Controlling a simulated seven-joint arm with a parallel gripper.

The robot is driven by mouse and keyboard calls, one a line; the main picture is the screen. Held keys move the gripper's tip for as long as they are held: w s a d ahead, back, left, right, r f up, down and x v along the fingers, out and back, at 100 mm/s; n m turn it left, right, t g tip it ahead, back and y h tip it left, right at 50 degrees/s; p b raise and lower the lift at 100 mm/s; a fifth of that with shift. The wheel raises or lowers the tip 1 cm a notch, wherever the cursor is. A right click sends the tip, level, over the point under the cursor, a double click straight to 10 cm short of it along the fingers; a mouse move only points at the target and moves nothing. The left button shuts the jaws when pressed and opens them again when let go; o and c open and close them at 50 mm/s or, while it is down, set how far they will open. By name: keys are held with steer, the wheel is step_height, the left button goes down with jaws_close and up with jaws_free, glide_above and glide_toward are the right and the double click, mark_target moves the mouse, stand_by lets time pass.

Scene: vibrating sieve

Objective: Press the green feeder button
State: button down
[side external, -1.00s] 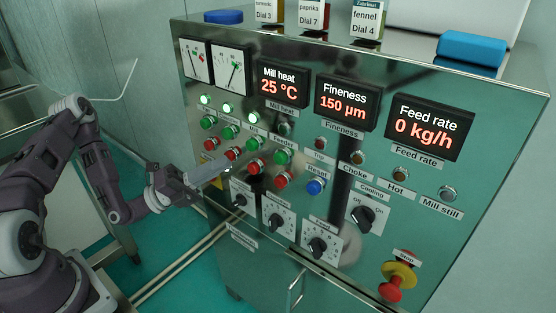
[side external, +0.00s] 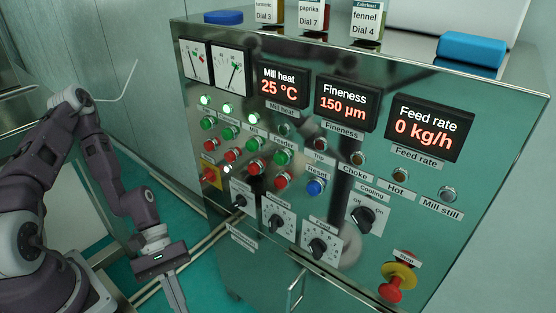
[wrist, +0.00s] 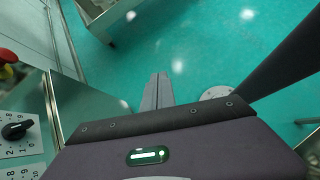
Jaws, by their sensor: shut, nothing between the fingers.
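The green feeder button (side external: 281,157) sits just under the "Feeder" label (side external: 283,147) on the steel control panel, at the right end of a row of green buttons. A red button (side external: 281,182) is below it. My gripper (side external: 178,303) is low and left of the panel, pointing down, well apart from the button. Its fingers are shut and empty. In the wrist view the closed fingers (wrist: 158,90) are over the teal floor. The feeder button is outside the wrist view.
The blue reset button (side external: 316,187), dial knobs (side external: 318,247) and red stop button (side external: 391,289) stick out of the panel. The feed rate display (side external: 428,127) reads 0 kg/h. Several lamps (side external: 227,107) at the left are lit green. A steel bench stands at the left.

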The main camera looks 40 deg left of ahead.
mark_target(280, 159)
steer(key=w+a+r+m+t+y, duration=0.2)
steer(key=w+m+t, duration=0.65)
steer(key=w, duration=0.65)
step_height(280, 159, up, 18)
steer(key=w+d+m+t+h, duration=0.2)
steer(key=m+t+h, duration=0.1)
steer(key=t+h, duration=0.3)
steer(key=shift+w+d+t, duration=0.2)
steer(key=shift+w+t, duration=0.1)
steer(key=shift+t, duration=0.65)
steer(key=shift+w+m, duration=0.1)
steer(key=shift+m, duration=0.15)
steer(key=w, duration=0.8)
steer(key=shift+w, duration=0.35)
